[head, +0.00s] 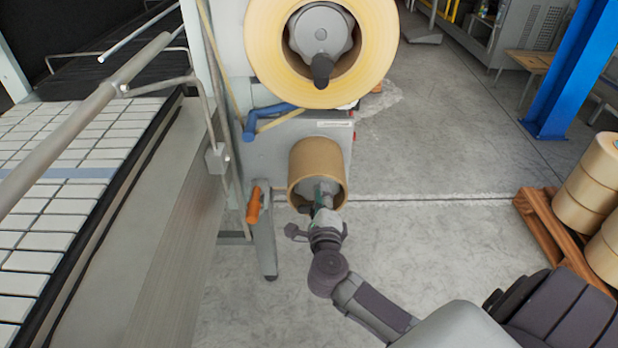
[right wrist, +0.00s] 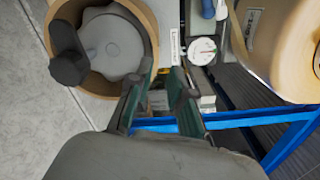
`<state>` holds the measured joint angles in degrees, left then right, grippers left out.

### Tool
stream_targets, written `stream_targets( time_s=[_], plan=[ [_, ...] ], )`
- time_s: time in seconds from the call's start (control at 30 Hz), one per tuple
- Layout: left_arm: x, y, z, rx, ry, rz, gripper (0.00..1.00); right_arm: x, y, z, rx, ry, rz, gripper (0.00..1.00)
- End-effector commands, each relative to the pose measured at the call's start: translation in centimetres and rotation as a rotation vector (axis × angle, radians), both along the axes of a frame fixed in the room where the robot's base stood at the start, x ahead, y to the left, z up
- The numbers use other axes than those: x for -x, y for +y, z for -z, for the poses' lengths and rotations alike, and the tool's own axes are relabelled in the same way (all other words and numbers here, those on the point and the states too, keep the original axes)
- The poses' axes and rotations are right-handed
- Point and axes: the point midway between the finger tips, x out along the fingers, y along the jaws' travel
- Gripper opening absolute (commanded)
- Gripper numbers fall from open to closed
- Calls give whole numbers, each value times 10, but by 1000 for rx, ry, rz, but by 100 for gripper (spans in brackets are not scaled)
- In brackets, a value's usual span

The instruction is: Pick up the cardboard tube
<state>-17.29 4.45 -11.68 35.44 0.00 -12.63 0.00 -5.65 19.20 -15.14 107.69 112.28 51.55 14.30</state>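The cardboard tube (head: 315,158) is a short brown cylinder on the lower hub of the grey machine, its open end facing me. In the right wrist view the tube's rim (right wrist: 148,32) rings a grey hub with a dark knob. My right gripper (head: 324,192) is at the tube's open mouth in the head view. In the right wrist view its two fingers (right wrist: 158,95) stand apart near the tube's right-hand rim, with a gap between them. Whether either finger touches the wall I cannot tell. My left gripper is not in view.
A large tape roll (head: 262,50) sits on the upper hub, above the tube. An orange handle (head: 253,206) is left of the tube. A conveyor (head: 40,220) runs along the left. A pallet (head: 548,232) with brown rolls stands at the right. The floor between is clear.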

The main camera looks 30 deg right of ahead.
Motion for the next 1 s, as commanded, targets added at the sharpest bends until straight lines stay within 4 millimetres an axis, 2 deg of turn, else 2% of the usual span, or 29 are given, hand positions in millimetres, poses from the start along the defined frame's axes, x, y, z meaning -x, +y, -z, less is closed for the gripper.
stream_targets(
  time_s=[0.1,0.23,0.47,0.8,1.0],
  plan=[
    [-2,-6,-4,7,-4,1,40,-23,-15,-2,6,-2,2,20],
    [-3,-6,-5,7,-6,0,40,-41,-26,-2,6,-1,1,20],
    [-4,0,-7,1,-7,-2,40,-55,-35,0,4,1,-1,20],
    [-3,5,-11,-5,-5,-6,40,-91,-61,2,6,0,-1,20],
    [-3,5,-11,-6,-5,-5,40,-94,-63,3,3,1,-3,20]
  ],
)
